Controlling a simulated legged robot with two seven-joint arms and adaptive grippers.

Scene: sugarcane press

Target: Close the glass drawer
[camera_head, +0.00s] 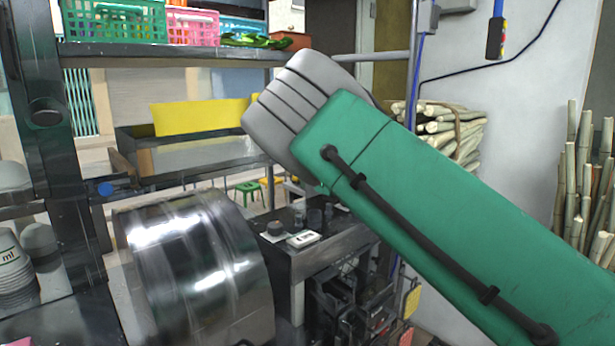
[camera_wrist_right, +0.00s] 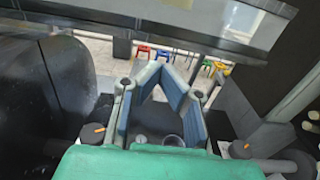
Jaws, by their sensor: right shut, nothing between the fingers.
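What looks like the glass drawer (camera_head: 205,155) is a dark-framed, see-through tray left of centre in the head view, below the shelf. A long pale, see-through panel with a dark lower edge, probably its front, crosses the top of the right wrist view (camera_wrist_right: 190,22). How far it stands out, I cannot tell. My right arm, green with a grey end, crosses the head view from lower right and hides its gripper there. In the wrist view my right gripper (camera_wrist_right: 162,68) is shut and empty, its blue-padded fingertips together just below the panel's edge. Contact is unclear. My left gripper is not in view.
A shiny metal drum (camera_head: 195,265) stands below the drawer. A yellow panel (camera_head: 200,117) is behind it. A shelf (camera_head: 180,55) with baskets runs above. A dark stand (camera_head: 310,255) with small items is right of the drum. Sugarcane bundles (camera_head: 450,130) stand at right.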

